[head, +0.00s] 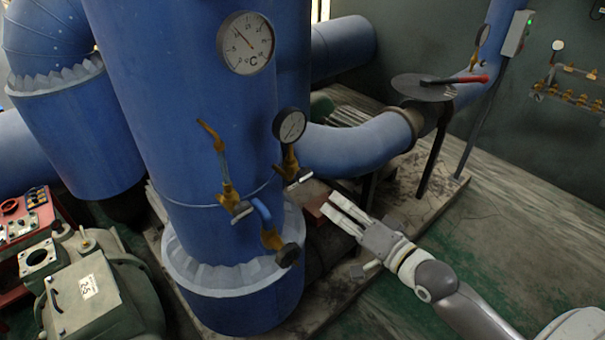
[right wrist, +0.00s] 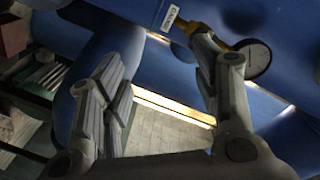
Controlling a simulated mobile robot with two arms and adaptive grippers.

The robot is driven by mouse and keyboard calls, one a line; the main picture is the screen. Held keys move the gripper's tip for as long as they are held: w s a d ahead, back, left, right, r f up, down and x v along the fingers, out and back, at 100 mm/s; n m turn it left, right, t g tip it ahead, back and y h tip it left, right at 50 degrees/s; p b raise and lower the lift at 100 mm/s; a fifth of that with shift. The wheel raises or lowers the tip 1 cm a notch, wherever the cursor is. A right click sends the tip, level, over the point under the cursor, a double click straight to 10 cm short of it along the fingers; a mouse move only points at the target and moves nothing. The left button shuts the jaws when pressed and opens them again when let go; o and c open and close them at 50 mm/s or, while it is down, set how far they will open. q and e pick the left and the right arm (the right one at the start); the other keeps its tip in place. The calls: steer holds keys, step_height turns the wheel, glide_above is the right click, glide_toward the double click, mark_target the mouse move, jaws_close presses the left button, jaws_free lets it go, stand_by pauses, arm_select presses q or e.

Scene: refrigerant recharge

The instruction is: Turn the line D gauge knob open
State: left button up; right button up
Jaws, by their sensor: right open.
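A brass gauge valve (head: 290,162) carries a round white-faced gauge (head: 290,125) on the right side of the big blue column. A light handle or tag (head: 300,180) sits at its base. In the right wrist view the gauge (right wrist: 257,60) shows at upper right, with brass (right wrist: 218,38) partly behind a finger and a white label (right wrist: 170,18) beside it. I cannot read the label, so I cannot tell whether this is line D. My right gripper (head: 330,206) is open and empty, slightly right of and below this valve, apart from it in the head view. My left gripper is out of view.
Another brass valve (head: 226,185) and a lower brass fitting with a dark round knob (head: 289,254) stand on the blue column (head: 190,130). A large temperature dial (head: 246,43) is above. A black round plate with a red handle (head: 424,87) stands behind. Floor at right is open.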

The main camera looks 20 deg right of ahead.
steer(key=y, duration=0.1)
glide_toward(305, 178)
steer(key=shift+t, duration=0.3)
steer(key=p+x, duration=0.2)
steer(key=x, duration=0.8)
steer(key=shift+w+a+f+p, duration=0.2)
steer(key=shift+w+a+p, duration=0.05)
steer(key=shift+w+p, duration=0.1)
steer(key=c, duration=1)
steer(key=shift+c, duration=0.2)
